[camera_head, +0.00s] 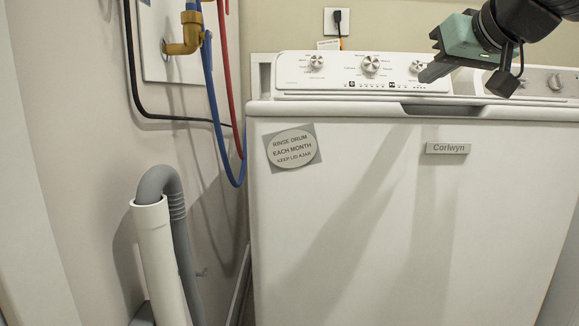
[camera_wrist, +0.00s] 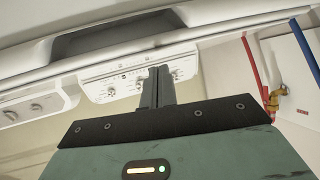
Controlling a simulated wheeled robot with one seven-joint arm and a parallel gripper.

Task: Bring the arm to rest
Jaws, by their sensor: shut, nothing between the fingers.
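My gripper (camera_head: 432,72) is at the upper right of the head view, in front of the washer's control panel and above the lid's front edge. Its green body and dark wrist come in from the top right corner. In the wrist view, my gripper's fingers (camera_wrist: 157,88) stand together in the middle, closed with nothing between them. The white top-loading washer (camera_head: 350,210) fills the middle of the head view, with its lid down. Its control panel (camera_wrist: 115,80) shows tilted behind the fingers in the wrist view.
A grey drain hose (camera_head: 178,215) bends into a white standpipe (camera_head: 155,250). A second panel with knobs (camera_head: 556,82) is at far right. The space before the washer is clear.

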